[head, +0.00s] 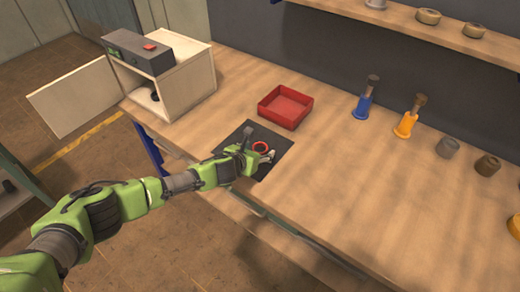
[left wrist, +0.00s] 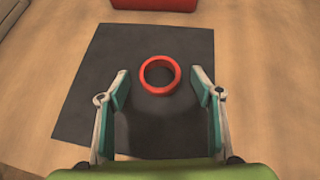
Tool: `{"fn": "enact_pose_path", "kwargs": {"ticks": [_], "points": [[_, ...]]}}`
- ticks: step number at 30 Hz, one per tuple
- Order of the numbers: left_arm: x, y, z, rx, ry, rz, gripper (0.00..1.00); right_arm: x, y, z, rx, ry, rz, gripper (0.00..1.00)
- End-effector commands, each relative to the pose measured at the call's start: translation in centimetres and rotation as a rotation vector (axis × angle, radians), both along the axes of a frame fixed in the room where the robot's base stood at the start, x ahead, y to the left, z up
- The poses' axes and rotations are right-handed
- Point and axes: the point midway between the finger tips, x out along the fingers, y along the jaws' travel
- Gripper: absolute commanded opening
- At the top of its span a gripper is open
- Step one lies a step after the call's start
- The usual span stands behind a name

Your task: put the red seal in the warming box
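The red seal (head: 260,147) is a small ring lying on a dark mat (head: 284,143) on the bench. In the left wrist view the red seal (left wrist: 145,79) lies just ahead of and between the fingers of my left gripper (left wrist: 160,82). The gripper is open and nothing is held. In the head view my left gripper (head: 266,155) is low over the mat beside the seal. The warming box (head: 188,88) is a pale box with a dark control panel on top at the back left; its door (head: 75,97) stands open. My right gripper is not in view.
A red tray (head: 286,106) stands behind the mat. A blue-based tool (head: 362,103) and an orange-based tool (head: 406,124) stand to the right, with several small round parts beyond. A shelf (head: 420,25) runs along the back wall. The bench front right is clear.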

Motion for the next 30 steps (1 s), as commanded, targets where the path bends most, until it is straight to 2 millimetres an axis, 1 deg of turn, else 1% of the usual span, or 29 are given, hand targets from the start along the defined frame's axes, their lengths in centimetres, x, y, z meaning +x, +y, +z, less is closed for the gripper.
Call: {"fn": "enact_pose_path", "kwargs": {"ticks": [1, 2, 3, 4, 7, 8, 17, 20, 23, 24, 26, 30], "points": [[0.0, 0.0, 0.0, 0.0, 0.0, 0.0, 0.49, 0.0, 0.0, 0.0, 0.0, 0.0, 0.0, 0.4], [0.0, 0.0, 0.0, 0.0, 0.0, 0.0, 0.41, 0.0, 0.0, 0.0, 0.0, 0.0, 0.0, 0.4], [0.0, 0.0, 0.0, 0.0, 0.0, 0.0, 0.31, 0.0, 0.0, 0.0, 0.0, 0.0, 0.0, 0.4], [0.0, 0.0, 0.0, 0.0, 0.0, 0.0, 0.28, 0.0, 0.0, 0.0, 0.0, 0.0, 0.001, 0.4], [0.0, 0.0, 0.0, 0.0, 0.0, 0.0, 0.28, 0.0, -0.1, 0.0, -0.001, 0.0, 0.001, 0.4], [0.0, 0.0, 0.0, 0.0, 0.0, 0.0, 0.26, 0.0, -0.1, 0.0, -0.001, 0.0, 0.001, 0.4], [0.0, 0.0, 0.4, 0.0, -0.001, 0.0, 0.26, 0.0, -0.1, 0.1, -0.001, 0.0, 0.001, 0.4], [0.1, 0.0, 1.1, 0.0, -0.003, -0.001, 0.26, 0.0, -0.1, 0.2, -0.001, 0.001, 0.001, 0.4], [0.2, 0.0, 2.6, -0.001, -0.004, -0.002, 0.26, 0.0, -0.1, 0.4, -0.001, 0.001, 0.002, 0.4], [0.1, 0.0, 3.4, 0.0, -0.004, -0.003, 0.26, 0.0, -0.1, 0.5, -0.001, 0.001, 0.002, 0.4], [-0.5, 0.3, 3.8, 0.0, -0.001, -0.001, 0.26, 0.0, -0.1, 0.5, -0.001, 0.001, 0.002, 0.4], [-2.2, 0.9, 6.1, -0.001, -0.002, -0.002, 0.26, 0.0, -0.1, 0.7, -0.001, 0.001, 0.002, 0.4]]}}
